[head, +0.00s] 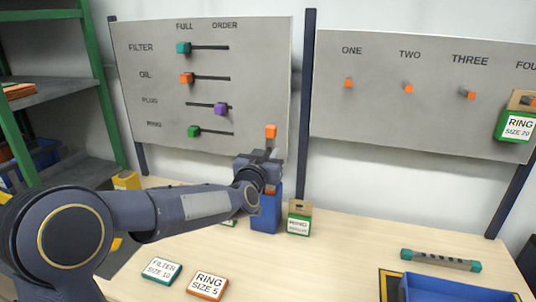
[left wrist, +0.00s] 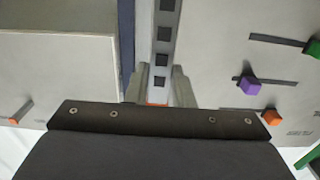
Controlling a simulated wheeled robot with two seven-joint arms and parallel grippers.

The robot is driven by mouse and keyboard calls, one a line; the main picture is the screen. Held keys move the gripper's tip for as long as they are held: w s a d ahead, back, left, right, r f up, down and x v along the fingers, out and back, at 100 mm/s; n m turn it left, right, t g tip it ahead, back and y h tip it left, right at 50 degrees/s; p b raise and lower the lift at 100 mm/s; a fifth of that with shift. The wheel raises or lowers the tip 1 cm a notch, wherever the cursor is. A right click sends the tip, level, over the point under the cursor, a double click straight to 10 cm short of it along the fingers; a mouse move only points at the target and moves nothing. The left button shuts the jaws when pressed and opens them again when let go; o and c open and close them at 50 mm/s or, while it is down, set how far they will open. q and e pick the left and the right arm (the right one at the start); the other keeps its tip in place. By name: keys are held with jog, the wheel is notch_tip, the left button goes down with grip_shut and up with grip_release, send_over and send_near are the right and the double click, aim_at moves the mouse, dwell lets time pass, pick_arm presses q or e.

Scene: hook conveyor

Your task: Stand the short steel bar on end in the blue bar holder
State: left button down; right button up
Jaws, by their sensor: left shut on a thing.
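The short steel bar (head: 270,145) has orange ends and stands upright in my left gripper (head: 262,160). Its lower orange end shows just below the gripper, at the top of the blue bar holder (head: 265,215). I cannot tell whether that end is inside the holder or just above it. In the left wrist view the bar (left wrist: 165,45), with square holes along it, rises between the fingers of the shut left gripper (left wrist: 160,88). The holder stands on the table in front of the panel. My right gripper is not in view.
A green-and-brown labelled box (head: 299,218) stands close to the right of the holder. A longer bar with teal ends (head: 440,260) lies at right, behind a blue tray (head: 455,290). FILTER (head: 162,270) and RING (head: 207,286) cards lie in front. The middle of the table is clear.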

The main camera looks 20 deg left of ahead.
pick_arm(q)
jog(key=shift+f+b, duration=2.3)
jog(key=shift+f, duration=0.45)
jog(key=c, duration=1.2)
grip_release()
jog(key=shift+o, duration=0.2)
jog(key=s, duration=0.7)
jog(key=shift+s+b, duration=0.35)
jog(key=shift+s, duration=0.05)
jog(key=shift+a, duration=0.15)
